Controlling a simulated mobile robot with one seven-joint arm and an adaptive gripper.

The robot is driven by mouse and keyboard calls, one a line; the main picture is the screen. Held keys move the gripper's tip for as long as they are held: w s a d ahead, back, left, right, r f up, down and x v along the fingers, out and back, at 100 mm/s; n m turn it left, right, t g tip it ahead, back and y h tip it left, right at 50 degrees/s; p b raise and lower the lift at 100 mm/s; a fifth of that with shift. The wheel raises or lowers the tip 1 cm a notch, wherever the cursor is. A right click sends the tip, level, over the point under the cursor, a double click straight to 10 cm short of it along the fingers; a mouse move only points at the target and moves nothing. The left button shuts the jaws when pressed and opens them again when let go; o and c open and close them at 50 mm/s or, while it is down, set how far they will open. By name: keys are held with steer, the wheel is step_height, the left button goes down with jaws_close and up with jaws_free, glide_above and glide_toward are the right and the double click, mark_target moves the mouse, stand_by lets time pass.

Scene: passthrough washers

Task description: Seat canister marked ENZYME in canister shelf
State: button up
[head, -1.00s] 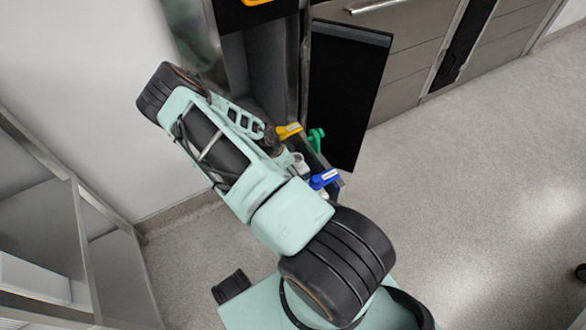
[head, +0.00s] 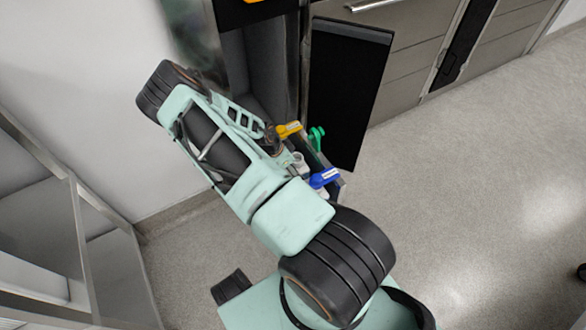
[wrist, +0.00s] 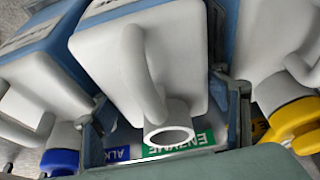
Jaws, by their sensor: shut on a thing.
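In the wrist view, a white canister (wrist: 105,62) with a looped handle and an open round neck fills the middle. My gripper (wrist: 168,112) is shut on this canister, with a finger on each side of it near the neck. A green label reading ENZYME (wrist: 178,143) shows just behind the neck; I cannot tell whether it is on the canister or the shelf.
A blue-capped canister (wrist: 62,158) is close on the left in the wrist view, beside a partly hidden blue label. A yellow-capped canister (wrist: 290,118) is close on the right. A green part (head: 317,136) and an open black door (head: 348,95) stand right of the shelf.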

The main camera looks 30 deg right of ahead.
steer(key=shift+w+d+r, duration=0.1)
steer(key=shift+d+r, duration=0.05)
steer(key=shift+r, duration=0.05)
steer(key=o, duration=2.1)
steer(key=shift+o, duration=0.4)
steer(key=shift+f, duration=0.1)
steer(key=shift+a, duration=0.2)
steer(key=v, duration=1.2)
steer(key=shift+d, duration=0.1)
